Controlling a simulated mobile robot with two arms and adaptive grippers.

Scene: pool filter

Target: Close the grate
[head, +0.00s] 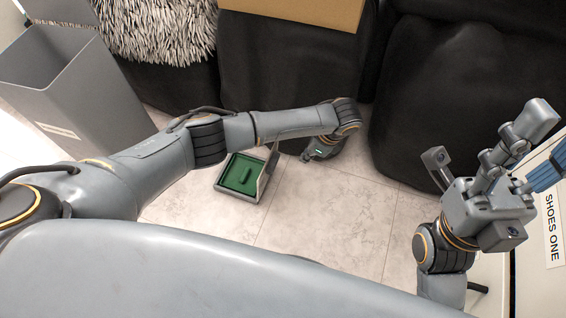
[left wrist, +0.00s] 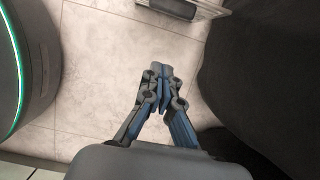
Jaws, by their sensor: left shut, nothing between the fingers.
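The pool filter (head: 224,187) is a small grey box with a green inside on the tiled floor, below my left forearm in the head view. Its grate (head: 266,172) appears as a panel standing up at the box's right side, so it is open. My left gripper (head: 308,156) is low, to the right of the grate and apart from it; its fingers are small and partly hidden there. In the left wrist view the left gripper (left wrist: 160,72) is shut and empty, with bare floor around its tips. My right gripper (head: 546,145) is raised at the right, fingers spread and empty.
Black covered furniture (head: 290,70) stands behind the filter, with another black piece (head: 415,120) to its right. A grey bin (head: 85,95) is at the left. A box labelled SHOES ONE (head: 553,230) is near my right gripper. The floor (head: 340,215) in front is clear.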

